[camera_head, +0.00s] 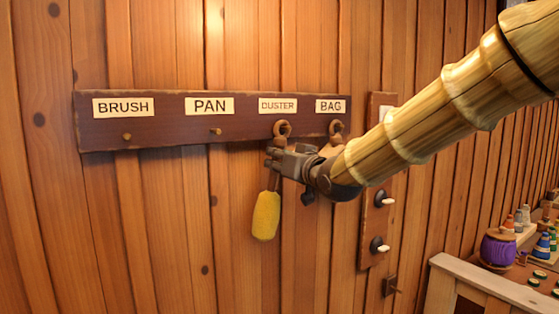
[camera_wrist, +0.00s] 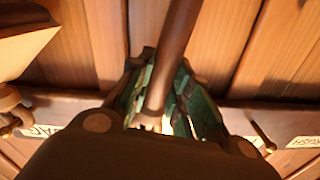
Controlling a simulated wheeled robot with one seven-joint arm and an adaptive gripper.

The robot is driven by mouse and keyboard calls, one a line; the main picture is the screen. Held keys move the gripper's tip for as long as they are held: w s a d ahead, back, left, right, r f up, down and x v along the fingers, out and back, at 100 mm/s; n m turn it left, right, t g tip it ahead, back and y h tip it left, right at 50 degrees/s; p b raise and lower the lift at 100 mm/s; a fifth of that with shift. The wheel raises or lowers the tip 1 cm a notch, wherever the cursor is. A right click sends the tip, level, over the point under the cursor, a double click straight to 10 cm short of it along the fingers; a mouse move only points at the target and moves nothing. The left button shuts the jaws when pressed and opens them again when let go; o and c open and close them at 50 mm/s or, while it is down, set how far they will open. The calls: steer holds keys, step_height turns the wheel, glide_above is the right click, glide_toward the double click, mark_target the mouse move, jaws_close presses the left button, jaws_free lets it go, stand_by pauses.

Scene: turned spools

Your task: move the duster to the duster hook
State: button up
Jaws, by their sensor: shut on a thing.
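The duster hangs head down, with its yellow head (camera_head: 266,216) below my gripper. Its brown handle (camera_wrist: 172,50) runs between the fingers in the wrist view. My gripper (camera_head: 275,160) is shut on the handle, just below the DUSTER label (camera_head: 278,105). A brown ring at the duster's top (camera_head: 282,128) is at the spot of the duster hook. The hook itself is not clear, and I cannot tell whether the ring is around it or in front of it.
The dark board (camera_head: 165,130) has bare pegs under BRUSH (camera_head: 127,136) and PAN (camera_head: 215,131). A brown-ringed thing (camera_head: 336,129) hangs under BAG, close beside my gripper. A panel with knobs (camera_head: 378,200) is to the right. A bench with spools (camera_head: 498,248) stands at lower right.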

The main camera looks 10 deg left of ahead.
stand_by(0.4)
steer(key=o, duration=0.9)
steer(key=shift+o, duration=0.2)
steer(key=shift+s+d, duration=0.1)
